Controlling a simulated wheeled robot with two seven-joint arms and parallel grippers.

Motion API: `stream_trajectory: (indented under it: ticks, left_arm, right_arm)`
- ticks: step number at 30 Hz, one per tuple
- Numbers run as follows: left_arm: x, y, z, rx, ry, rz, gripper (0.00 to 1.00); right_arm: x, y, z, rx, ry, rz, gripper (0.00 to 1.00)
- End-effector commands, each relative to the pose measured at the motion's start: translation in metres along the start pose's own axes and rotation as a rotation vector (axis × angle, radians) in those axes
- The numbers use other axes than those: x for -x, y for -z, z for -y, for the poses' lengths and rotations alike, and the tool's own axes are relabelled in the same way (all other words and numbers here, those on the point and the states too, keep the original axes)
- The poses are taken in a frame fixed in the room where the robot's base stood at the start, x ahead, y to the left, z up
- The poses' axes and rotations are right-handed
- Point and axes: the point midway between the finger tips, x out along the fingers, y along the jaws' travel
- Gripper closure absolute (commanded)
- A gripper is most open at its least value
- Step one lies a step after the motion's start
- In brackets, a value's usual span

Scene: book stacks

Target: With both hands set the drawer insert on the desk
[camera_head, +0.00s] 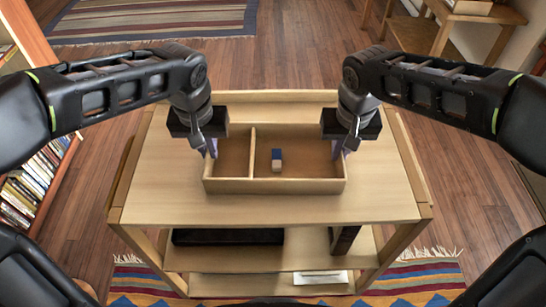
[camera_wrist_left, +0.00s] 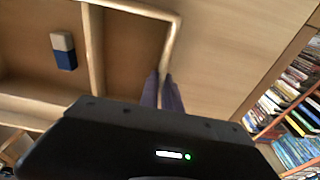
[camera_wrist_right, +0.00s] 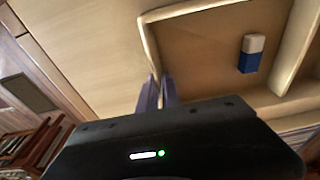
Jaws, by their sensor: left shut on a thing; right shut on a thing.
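The drawer insert (camera_head: 300,186) is a light wooden tray with one divider, at the middle of the desk (camera_head: 160,185). A small blue and white block (camera_head: 277,160) lies in its larger compartment. My left gripper (camera_head: 212,150) is shut on the insert's left wall; the wall between the fingers shows in the left wrist view (camera_wrist_left: 163,92). My right gripper (camera_head: 339,150) is shut on the right wall, as the right wrist view (camera_wrist_right: 155,92) shows. The insert looks level. I cannot tell whether its underside touches the desk top.
The desk top is clear in front of and beside the insert, with a raised ledge (camera_head: 280,97) behind it. A dark flat object (camera_head: 228,237) lies on the shelf below. A bookcase (camera_head: 38,178) stands at the left.

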Motion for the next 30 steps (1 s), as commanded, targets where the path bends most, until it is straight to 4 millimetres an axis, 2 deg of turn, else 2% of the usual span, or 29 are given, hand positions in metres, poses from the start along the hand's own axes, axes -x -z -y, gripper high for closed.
stream_trajectory:
  ticks: [14,25,30]
  left_arm:
    - [0.004,0.001,0.000,0.000,0.000,-0.001,1.00]
    - [0.040,0.006,0.000,0.000,0.000,-0.001,1.00]
    - [0.050,0.008,0.000,0.000,0.000,-0.001,1.00]
  right_arm:
    - [0.004,0.001,0.000,0.000,0.000,-0.001,1.00]
    - [0.040,0.006,0.000,0.000,0.000,-0.001,1.00]
    - [0.050,0.008,0.000,0.000,0.000,-0.001,1.00]
